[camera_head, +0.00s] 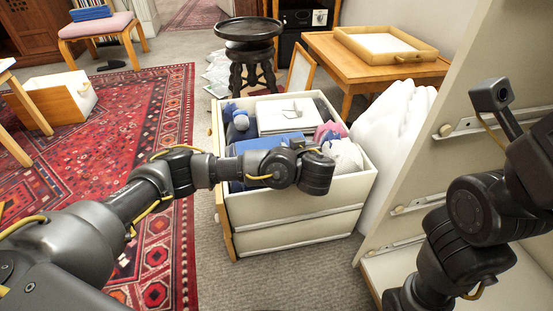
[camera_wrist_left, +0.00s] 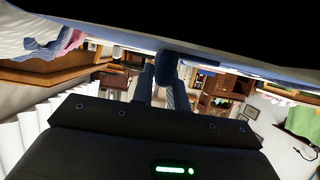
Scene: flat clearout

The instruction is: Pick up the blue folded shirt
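The blue folded shirt (camera_head: 268,143) lies in the open white drawer unit, among other clothes. My left arm crosses in front of it, and its dark wrist hides part of the shirt. In the head view the left fingers are hidden behind the wrist. In the left wrist view the two fingers of my left gripper (camera_wrist_left: 165,92) stand a little apart, with a dark blue lump (camera_wrist_left: 166,66) at their tips. I cannot tell whether they grip it. Blue cloth edges run along the top of that view. The right arm shows at the right, but its fingers do not.
The drawer unit (camera_head: 290,241) also holds a white box (camera_head: 284,115), blue rolled items (camera_head: 240,121), and pink and white cloth. A white cabinet panel (camera_head: 432,92) stands close on the right. A black stool (camera_head: 249,29) and a wooden table (camera_head: 350,68) stand behind. Carpet is clear in front.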

